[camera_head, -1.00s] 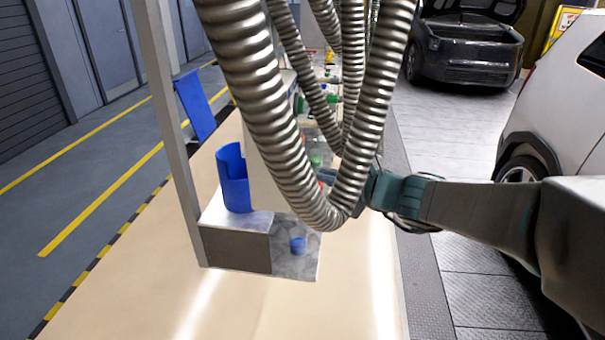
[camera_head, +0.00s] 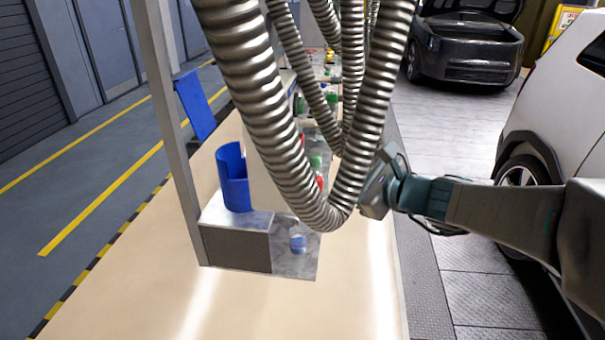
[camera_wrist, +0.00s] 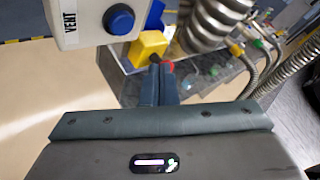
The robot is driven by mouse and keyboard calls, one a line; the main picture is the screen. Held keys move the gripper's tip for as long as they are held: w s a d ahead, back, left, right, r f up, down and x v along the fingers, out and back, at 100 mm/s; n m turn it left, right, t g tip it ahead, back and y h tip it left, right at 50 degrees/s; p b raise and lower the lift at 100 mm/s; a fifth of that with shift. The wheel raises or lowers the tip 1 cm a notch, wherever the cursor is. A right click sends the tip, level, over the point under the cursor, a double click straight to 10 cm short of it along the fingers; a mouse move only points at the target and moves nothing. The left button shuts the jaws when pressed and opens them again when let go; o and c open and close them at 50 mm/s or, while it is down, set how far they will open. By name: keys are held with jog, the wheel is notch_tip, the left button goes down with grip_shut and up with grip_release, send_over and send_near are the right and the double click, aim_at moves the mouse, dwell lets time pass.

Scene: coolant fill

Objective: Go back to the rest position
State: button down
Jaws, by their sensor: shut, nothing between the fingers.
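My gripper shows in the wrist view (camera_wrist: 160,70), its two dark blue-grey fingers shut together with nothing between them. The fingertips appear over a yellow block (camera_wrist: 146,48) and a small red part beside it; I cannot tell whether they touch. In the head view my wrist and arm come in from the right, at the right side of the hanging metal hoses. The fingers are hidden there behind the hoses.
Ribbed metal hoses (camera_head: 262,110) hang close to my wrist. A white box (camera_wrist: 75,28) marked VENT has a blue button (camera_wrist: 118,19). A blue holder (camera_head: 234,180) stands on the grey stand (camera_head: 236,250). A white car (camera_head: 560,115) is at the right.

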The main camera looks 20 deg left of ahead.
jog(key=s+d+f+n+g+h, duration=0.1)
jog(key=s+d+f+n+h, duration=0.2)
jog(key=s+d+n, duration=0.3)
jog(key=s+d+f+n+g+h, duration=0.1)
jog(key=s+d+f+n+h, duration=0.3)
jog(key=d, duration=0.8)
jog(key=s+d+f+n+g+h, duration=0.2)
jog(key=s+d+n+h, duration=0.3)
jog(key=s+d+n, duration=0.3)
jog(key=shift+s+d+f+n+h, duration=0.3)
jog(key=shift+s+d+f, duration=0.35)
jog(key=shift+f, duration=0.25)
